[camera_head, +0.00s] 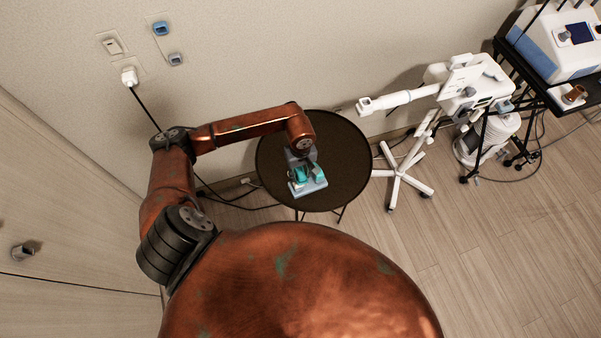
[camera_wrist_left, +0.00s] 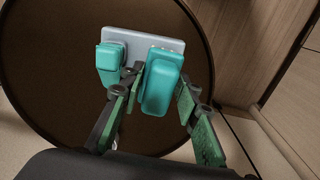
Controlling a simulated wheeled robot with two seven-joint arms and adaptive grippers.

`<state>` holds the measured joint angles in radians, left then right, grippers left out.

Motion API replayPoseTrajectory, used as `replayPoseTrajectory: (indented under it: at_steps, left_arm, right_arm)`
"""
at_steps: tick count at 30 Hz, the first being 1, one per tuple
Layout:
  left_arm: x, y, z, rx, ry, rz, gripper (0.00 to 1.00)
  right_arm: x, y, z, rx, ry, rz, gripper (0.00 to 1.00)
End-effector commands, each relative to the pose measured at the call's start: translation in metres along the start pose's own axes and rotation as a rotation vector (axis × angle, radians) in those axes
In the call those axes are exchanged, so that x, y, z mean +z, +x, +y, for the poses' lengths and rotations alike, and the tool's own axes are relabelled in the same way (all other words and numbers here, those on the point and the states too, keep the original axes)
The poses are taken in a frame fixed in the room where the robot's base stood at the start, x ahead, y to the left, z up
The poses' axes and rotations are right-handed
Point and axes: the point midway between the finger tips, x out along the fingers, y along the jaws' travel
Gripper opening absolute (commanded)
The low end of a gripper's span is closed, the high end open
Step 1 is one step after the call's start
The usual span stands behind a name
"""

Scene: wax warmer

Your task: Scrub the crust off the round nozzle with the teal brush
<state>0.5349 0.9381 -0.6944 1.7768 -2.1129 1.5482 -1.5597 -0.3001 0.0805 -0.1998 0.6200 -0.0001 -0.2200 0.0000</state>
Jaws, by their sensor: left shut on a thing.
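My left gripper (camera_head: 302,168) is over the round dark table, at a grey-blue holder (camera_head: 312,187). In the left wrist view, the fingers of the left gripper (camera_wrist_left: 162,88) are shut on a teal block, which I take to be the teal brush (camera_wrist_left: 160,88). The brush is at the right side of the holder (camera_wrist_left: 145,38); I cannot tell whether it still rests in it. A second teal piece (camera_wrist_left: 109,62) stands on the holder's left side. The round nozzle (camera_head: 365,106) is at the left end of a white arm, right of the table. Its crust is too small to see. My right gripper is not in view.
The round table (camera_head: 340,140) is otherwise bare. The white arm's wheeled stand (camera_head: 405,178) is right of it. A black cart with a white machine (camera_head: 555,45) is at the far right. A wall with a plugged cable (camera_head: 129,77) is behind; cabinet doors are left.

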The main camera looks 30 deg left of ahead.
Motion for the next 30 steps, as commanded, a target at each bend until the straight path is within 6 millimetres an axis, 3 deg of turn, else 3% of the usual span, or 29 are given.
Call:
replayPoseTrajectory:
  at_steps: [30]
  left_arm:
    - [0.0000,0.0100,0.0001,0.000,0.000,0.000,0.00]
  right_arm:
    - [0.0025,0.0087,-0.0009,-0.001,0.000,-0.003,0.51]
